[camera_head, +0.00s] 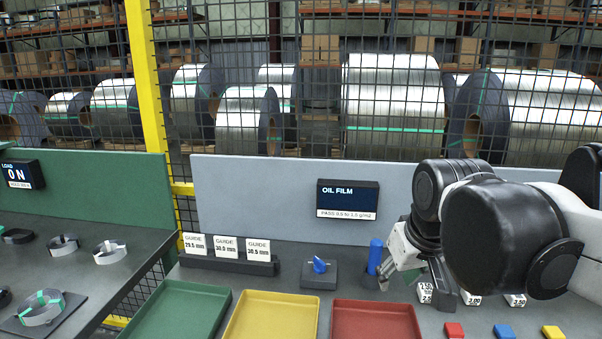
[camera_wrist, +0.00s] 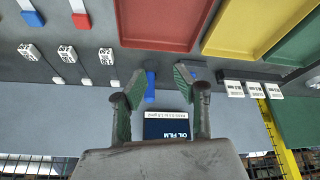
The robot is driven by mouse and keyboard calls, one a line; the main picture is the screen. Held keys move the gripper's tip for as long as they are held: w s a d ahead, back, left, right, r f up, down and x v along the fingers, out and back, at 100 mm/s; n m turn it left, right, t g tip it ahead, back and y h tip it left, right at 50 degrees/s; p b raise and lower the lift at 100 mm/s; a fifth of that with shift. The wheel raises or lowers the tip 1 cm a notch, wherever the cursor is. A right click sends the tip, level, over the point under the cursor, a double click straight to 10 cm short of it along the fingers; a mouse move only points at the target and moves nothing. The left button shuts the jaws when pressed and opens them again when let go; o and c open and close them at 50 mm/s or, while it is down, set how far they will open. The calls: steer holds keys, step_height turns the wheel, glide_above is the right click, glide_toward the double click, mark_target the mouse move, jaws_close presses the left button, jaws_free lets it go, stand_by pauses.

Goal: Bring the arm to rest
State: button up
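My gripper (camera_head: 408,280) hangs over the right-hand bench in the head view, fingers pointing down. In the wrist view its two fingers (camera_wrist: 160,78) stand apart with nothing held between them. A blue cylinder (camera_head: 375,256) stands upright just left of the gripper in the head view. It also shows between the fingers in the wrist view (camera_wrist: 150,88), beyond them, with a gap to the right finger; whether it touches the left finger I cannot tell. My dark wrist and pale arm come in from the right and hide part of the bench.
Green (camera_head: 180,312), yellow (camera_head: 272,318) and red (camera_head: 375,320) trays line the bench front. A blue piece on a dark block (camera_head: 319,275), guide cards (camera_head: 228,249) and white labelled blocks (camera_head: 470,299) stand behind. The oil film display (camera_head: 347,199) is on the back panel.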

steer(key=s+d+f+m+t, duration=0.2)
steer(key=s+f, duration=0.4)
steer(key=s, duration=0.4)
steer(key=shift+d+f, duration=0.2)
steer(key=shift+d, duration=0.15)
steer(key=shift+s, duration=0.1)
